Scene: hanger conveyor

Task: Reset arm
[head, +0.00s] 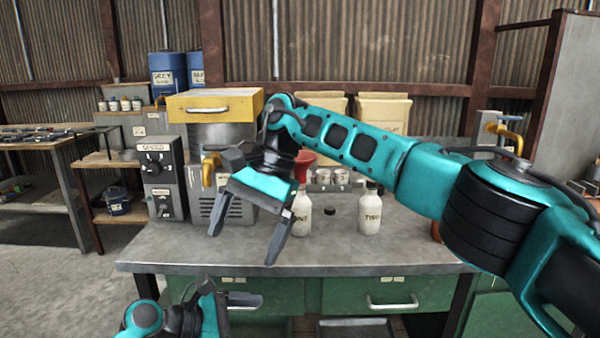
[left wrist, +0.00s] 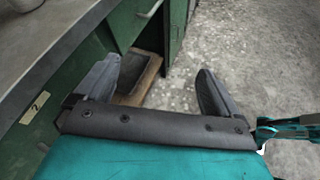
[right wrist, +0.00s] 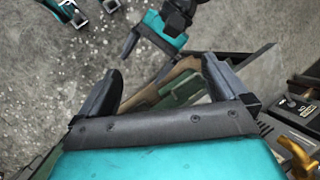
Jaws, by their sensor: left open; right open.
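My right arm reaches in from the right across the head view, above the workbench. Its gripper (head: 245,240) is open and empty, fingers pointing down in front of the grey machine with the yellow top. In the right wrist view the right gripper's fingers (right wrist: 160,85) are apart with nothing between them. My left gripper (head: 225,300) is low at the bottom of the head view, in front of the bench's green drawers. In the left wrist view the left gripper's fingers (left wrist: 155,85) are apart and empty, with the floor and an open bench compartment beyond.
The grey workbench (head: 400,245) carries a machine with a yellow top (head: 215,104), a grey speed control box (head: 163,178), a bottle with a red top (head: 302,210) and a white bottle (head: 370,212). Beige bins stand behind. Free floor (head: 50,270) lies to the left.

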